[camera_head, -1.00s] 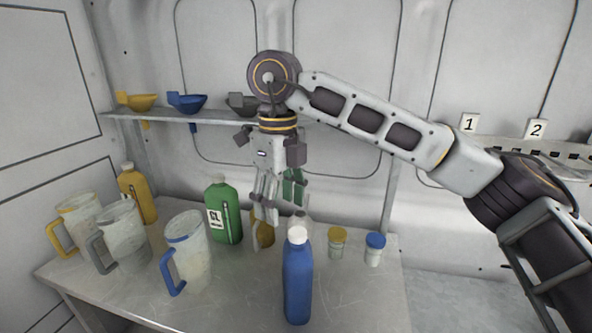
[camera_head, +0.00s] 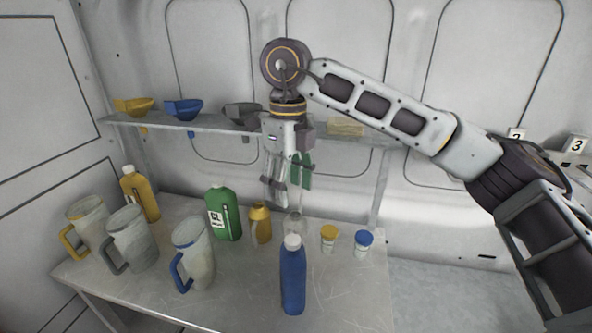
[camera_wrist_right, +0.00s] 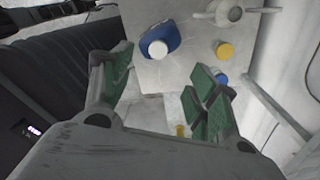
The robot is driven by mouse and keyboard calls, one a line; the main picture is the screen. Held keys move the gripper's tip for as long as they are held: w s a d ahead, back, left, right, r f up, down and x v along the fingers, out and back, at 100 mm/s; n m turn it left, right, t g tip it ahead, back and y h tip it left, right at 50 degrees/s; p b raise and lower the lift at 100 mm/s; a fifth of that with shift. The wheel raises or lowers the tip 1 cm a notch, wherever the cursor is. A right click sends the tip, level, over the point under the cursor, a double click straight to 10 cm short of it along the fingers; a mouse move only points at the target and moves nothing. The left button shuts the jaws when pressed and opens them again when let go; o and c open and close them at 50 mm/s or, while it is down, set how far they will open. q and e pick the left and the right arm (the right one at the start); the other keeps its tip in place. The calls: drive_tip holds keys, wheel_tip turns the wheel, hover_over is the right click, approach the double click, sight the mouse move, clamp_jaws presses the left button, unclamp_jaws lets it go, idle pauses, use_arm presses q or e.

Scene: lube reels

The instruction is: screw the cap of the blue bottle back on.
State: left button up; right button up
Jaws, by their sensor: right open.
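The blue bottle (camera_head: 293,282) stands upright at the front of the metal table. A white cap (camera_head: 292,242) sits on its mouth; I cannot tell how tight it is. In the right wrist view the blue bottle (camera_wrist_right: 172,33) and its white cap (camera_wrist_right: 157,49) show from above, beyond the fingers. My right gripper (camera_head: 284,200) points down, above and behind the bottle, apart from the cap. Its green-padded fingers (camera_wrist_right: 162,90) are spread with nothing between them. My left gripper is not in view.
A yellow-lidded jar (camera_head: 329,238) and a blue-lidded jar (camera_head: 363,243) stand right of the bottle. A green bottle (camera_head: 224,214), a small amber bottle (camera_head: 260,224), a yellow bottle (camera_head: 139,194) and several jugs (camera_head: 193,255) stand left. A shelf (camera_head: 215,127) with funnels runs behind.

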sight(296, 240)
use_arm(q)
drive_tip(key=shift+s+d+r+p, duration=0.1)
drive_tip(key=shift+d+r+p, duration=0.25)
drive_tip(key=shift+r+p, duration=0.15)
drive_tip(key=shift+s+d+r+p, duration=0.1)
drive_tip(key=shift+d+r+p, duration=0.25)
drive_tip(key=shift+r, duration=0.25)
use_arm(e)
drive_tip(key=shift+s+d+r+n+t, duration=0.1)
drive_tip(key=shift+s+d+r+n, duration=0.15)
drive_tip(key=shift+n, duration=0.85)
drive_tip(key=shift+s+d+r+n+t, duration=0.15)
drive_tip(key=shift+s+n, duration=0.15)
drive_tip(key=shift+n, duration=0.8)
drive_tip(key=shift+s+d+r+n+t, duration=0.15)
drive_tip(key=shift+s+d+n, duration=0.1)
drive_tip(key=shift+n, duration=0.85)
drive_tip(key=shift+f, duration=0.1)
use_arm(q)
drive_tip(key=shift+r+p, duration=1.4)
use_arm(e)
drive_tip(key=shift+f, duration=6.85)
